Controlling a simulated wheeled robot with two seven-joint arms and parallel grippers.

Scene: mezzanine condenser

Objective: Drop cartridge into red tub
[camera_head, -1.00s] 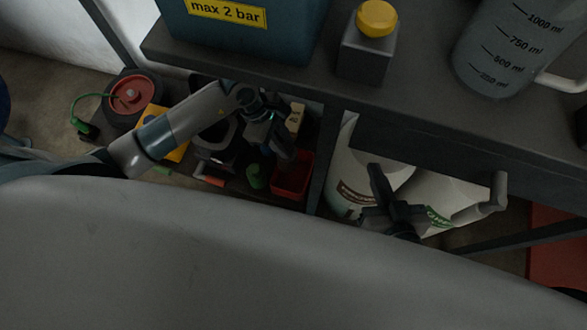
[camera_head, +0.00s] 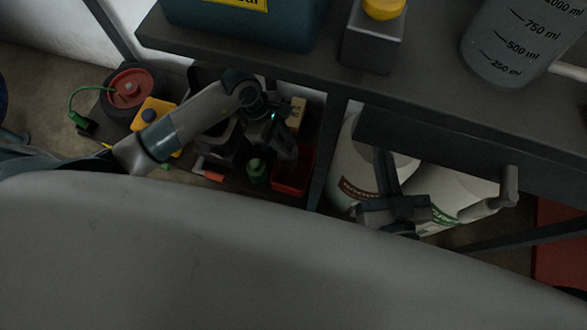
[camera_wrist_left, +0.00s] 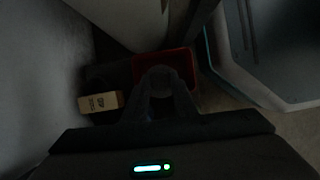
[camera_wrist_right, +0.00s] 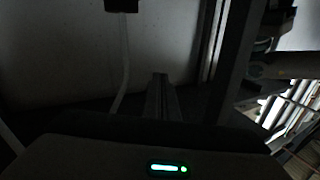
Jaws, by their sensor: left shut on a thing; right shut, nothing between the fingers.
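My left gripper (camera_head: 283,144) reaches under the shelf from the left, just above the red tub (camera_head: 294,182). In the left wrist view its fingers (camera_wrist_left: 162,92) are shut on a round grey cartridge (camera_wrist_left: 163,75). The cartridge shows end-on against the tub (camera_wrist_left: 190,62), whose red rim frames it on several sides. The height between cartridge and tub is hard to tell. The tub's inside is mostly hidden. My right gripper (camera_head: 381,160) is shut and empty, in front of white containers on the right; its closed fingers show in the right wrist view (camera_wrist_right: 160,88).
Beside the tub are a green bottle (camera_head: 256,170), a tan box (camera_head: 297,113) and a red-orange item (camera_head: 209,176). A shelf post (camera_head: 328,150) stands close right of the tub. The upper shelf edge (camera_head: 250,75) overhangs. White containers (camera_head: 352,165) stand right of the post.

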